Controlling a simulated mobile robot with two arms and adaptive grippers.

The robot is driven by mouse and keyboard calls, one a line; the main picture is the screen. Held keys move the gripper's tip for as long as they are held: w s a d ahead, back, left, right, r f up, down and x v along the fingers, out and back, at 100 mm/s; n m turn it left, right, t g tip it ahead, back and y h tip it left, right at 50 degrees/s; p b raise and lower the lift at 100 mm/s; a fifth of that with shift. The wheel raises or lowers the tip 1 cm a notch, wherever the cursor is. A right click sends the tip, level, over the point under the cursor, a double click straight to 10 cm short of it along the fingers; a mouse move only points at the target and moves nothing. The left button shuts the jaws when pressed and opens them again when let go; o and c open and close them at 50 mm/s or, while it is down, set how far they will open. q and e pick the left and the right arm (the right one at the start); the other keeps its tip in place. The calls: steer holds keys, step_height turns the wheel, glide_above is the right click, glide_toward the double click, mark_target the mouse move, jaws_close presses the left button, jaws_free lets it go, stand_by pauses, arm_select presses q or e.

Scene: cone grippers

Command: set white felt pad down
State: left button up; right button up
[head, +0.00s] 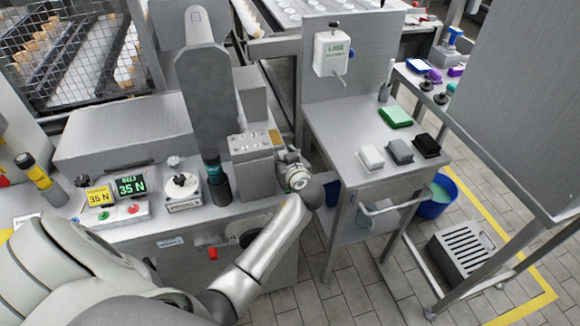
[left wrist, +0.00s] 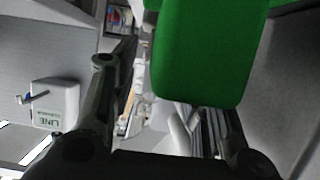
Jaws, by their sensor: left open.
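A white pad (head: 371,157) lies on the grey side table (head: 345,122), at the left end of a row with a grey pad (head: 399,151) and a black pad (head: 426,146). My left gripper (head: 293,164) is beside the grey box on the bench, left of the side table and apart from the white pad. It is open; its fingers also show in the left wrist view (left wrist: 165,112). A large green surface (left wrist: 208,55) is close to that camera; I cannot tell what it belongs to. My right gripper is out of view.
A white dispenser (head: 332,54) hangs on the panel behind the table. The grey box (head: 252,165) stands close left of my gripper. A blue bucket (head: 437,198) stands on the floor. The table's front left is bare.

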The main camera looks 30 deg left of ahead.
arm_select(q)
steer(key=b+v, duration=0.1)
steer(key=v, duration=1)
steer(key=shift+s, duration=0.15)
